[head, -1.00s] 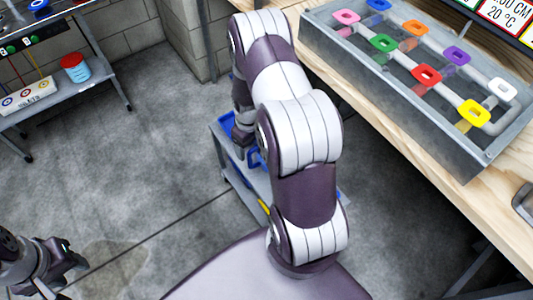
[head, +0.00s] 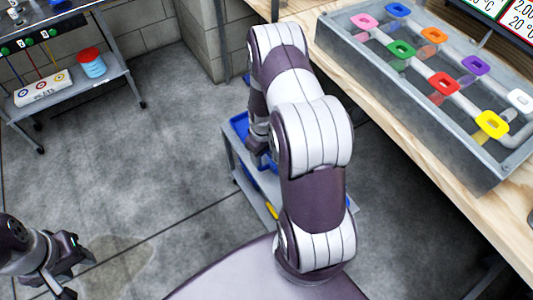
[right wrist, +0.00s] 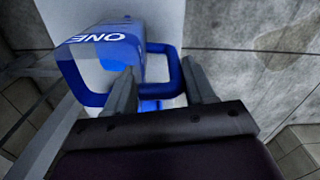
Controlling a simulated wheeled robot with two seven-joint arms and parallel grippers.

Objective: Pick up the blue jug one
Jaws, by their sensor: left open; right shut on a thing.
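My left gripper (head: 78,268) is open and empty at the lower left, over the floor.
A wooden bench (head: 410,130) on the right carries a grey tank (head: 480,165) with several coloured rings. A metal shelf (head: 75,92) at the left holds a red-and-blue container (head: 91,63) and a white box (head: 43,88). Concrete floor (head: 150,150) between them is clear.

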